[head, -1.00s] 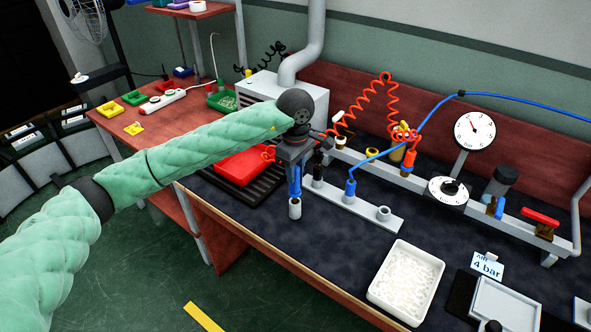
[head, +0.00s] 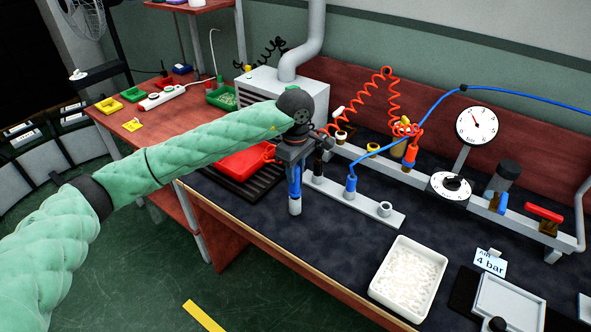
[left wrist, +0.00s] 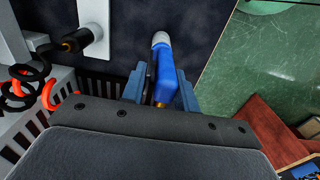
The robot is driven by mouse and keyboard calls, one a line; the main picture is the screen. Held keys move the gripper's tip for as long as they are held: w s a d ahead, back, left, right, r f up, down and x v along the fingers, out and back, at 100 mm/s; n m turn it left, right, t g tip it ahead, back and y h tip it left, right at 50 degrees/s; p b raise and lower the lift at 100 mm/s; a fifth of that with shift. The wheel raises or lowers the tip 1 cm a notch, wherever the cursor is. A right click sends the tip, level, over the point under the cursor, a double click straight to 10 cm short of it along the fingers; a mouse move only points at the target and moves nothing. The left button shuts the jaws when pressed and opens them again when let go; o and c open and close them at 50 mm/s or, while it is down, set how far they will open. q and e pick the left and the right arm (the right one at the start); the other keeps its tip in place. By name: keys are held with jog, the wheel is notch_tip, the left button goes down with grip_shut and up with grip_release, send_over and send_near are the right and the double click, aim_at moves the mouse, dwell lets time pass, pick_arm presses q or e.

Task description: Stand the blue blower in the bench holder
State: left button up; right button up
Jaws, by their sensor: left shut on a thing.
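The blue blower (head: 296,186) has a pale grey end and hangs roughly upright, grey end down, at the bench's front edge. My left gripper (head: 295,176) is shut on it. In the left wrist view the blower (left wrist: 166,75) lies between the two fingers, with its pale end (left wrist: 160,38) beyond them. The grey holder rail (head: 365,204) is just right of the blower, apart from it. The rail has an open round socket (head: 385,208) at its right end, a blue hose fitting in the middle and a dark piece at its left end. The right gripper is out of view.
A white tray (head: 380,281) of pale pieces stands front right. A red tray (head: 243,160) on a dark grate lies behind my left gripper. A coiled orange hose (head: 387,92) and a blue hose (head: 428,117) cross behind the rail. The gauge (head: 477,126) stands at back right.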

pick_arm(q)
jog(key=shift+f+b, duration=0.55)
jog(key=shift+f, duration=0.1)
jog(key=o, duration=0.8)
jog(key=shift+r, duration=0.1)
jog(key=shift+r+b, duration=0.85)
jog(key=shift+r, duration=3.05)
